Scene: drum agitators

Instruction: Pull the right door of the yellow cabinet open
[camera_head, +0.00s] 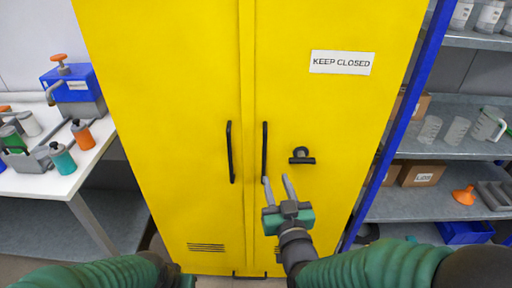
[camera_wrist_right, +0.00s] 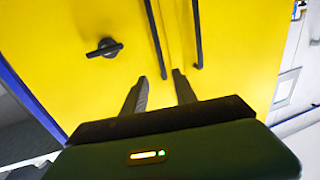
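The yellow cabinet (camera_head: 185,100) stands straight ahead with both doors closed. Its right door (camera_head: 330,120) bears a "KEEP CLOSED" label, a black vertical handle (camera_head: 265,145) and a black knob (camera_head: 301,156). My right gripper (camera_head: 277,180) is open and empty at the lower end of that handle. In the right wrist view, the handle's (camera_wrist_right: 156,40) lower end appears between the spread fingertips (camera_wrist_right: 160,76); I cannot tell whether they touch it. Of my left arm, only the wrist and an edge of the gripper (camera_head: 187,281) show at the bottom; its fingers are hidden.
The left door's handle (camera_head: 229,152) is close beside the right one. A white table (camera_head: 60,185) with bottles and a blue device (camera_head: 75,85) stands at left. A shelf unit with a blue post (camera_head: 415,85) stands close to the cabinet's right side.

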